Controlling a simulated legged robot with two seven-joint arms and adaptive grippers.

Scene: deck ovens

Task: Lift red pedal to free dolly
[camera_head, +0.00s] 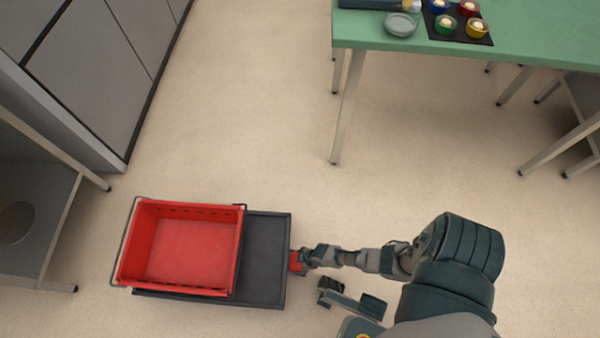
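The dolly (266,262) is a flat dark grey platform low on the floor at lower left. The red pedal (296,262) is a small red piece at the dolly's right edge. My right gripper (304,257) is at the pedal's right side, its arm reaching in from the right. The fingertips appear at or touching the pedal and partly cover it; whether they grip it is too small to tell.
An empty red crate (190,249) covers the dolly's left part. A green table (450,42) with small bowls on a dark tray (470,38) stands at the top right. Grey cabinets (90,70) and a metal rack (60,235) line the left. The middle floor is clear.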

